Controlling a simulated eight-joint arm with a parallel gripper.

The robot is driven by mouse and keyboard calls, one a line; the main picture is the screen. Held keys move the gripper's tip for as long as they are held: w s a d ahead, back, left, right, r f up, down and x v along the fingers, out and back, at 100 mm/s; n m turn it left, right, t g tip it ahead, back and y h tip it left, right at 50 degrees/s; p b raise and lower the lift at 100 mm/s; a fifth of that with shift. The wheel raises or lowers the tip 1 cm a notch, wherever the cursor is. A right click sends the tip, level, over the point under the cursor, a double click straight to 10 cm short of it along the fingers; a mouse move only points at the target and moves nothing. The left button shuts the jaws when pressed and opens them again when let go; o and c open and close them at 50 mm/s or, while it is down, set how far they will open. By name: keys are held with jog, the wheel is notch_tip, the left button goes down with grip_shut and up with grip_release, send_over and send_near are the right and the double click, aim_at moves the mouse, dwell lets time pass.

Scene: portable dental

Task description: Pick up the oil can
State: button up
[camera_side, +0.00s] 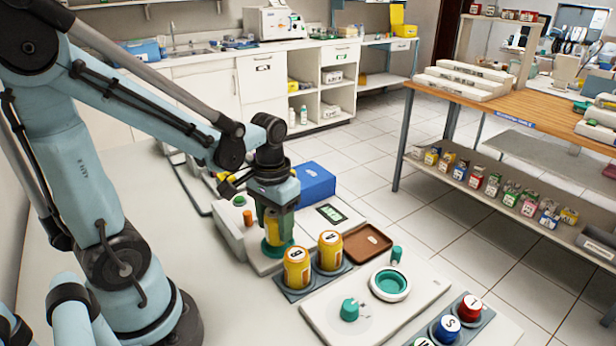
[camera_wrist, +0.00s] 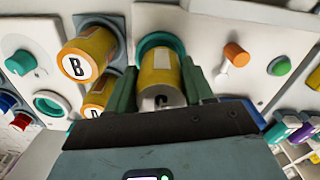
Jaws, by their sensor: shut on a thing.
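My gripper (camera_side: 276,222) points down, with its two green fingers shut on the sides of a yellow can (camera_side: 271,230). In the wrist view the held yellow can (camera_wrist: 160,66) sits between the fingers, its partly hidden top showing what looks like a letter C. It is upright over a teal ring (camera_side: 277,250) on the white machine; I cannot tell whether its base still rests there. Two other yellow cans, one marked B (camera_side: 297,268) and another (camera_side: 330,250), stand in a grey holder just right of my gripper. Which can is the oil can is not readable.
A white unit with a teal knob (camera_side: 349,310) and a round teal cup (camera_side: 390,285) lies in front. Red and blue lettered cans (camera_side: 447,327) stand at the right. A brown tray (camera_side: 368,243) and blue box (camera_side: 308,186) are behind. An orange knob (camera_side: 248,217) is close left.

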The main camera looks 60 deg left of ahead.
jog(key=shift+s+d+r, duration=0.1)
jog(key=shift+d+r, duration=0.1)
jog(key=shift+r, duration=0.4)
jog(key=shift+d+r, duration=0.15)
jog(key=shift+r, duration=0.4)
jog(key=s+d+r, duration=0.3)
jog(key=d+r, duration=0.4)
jog(key=d, duration=0.3)
jog(key=w, duration=1)
jog(key=shift+w+f, duration=0.1)
jog(key=shift+f, duration=0.3)
jog(key=w+a+f, duration=0.2)
jog(key=w+f, duration=0.2)
jog(key=w, duration=0.5)
jog(key=shift+w+f, duration=0.2)
jog(key=shift+f, duration=3.75)
jog(key=shift+f, duration=0.15)
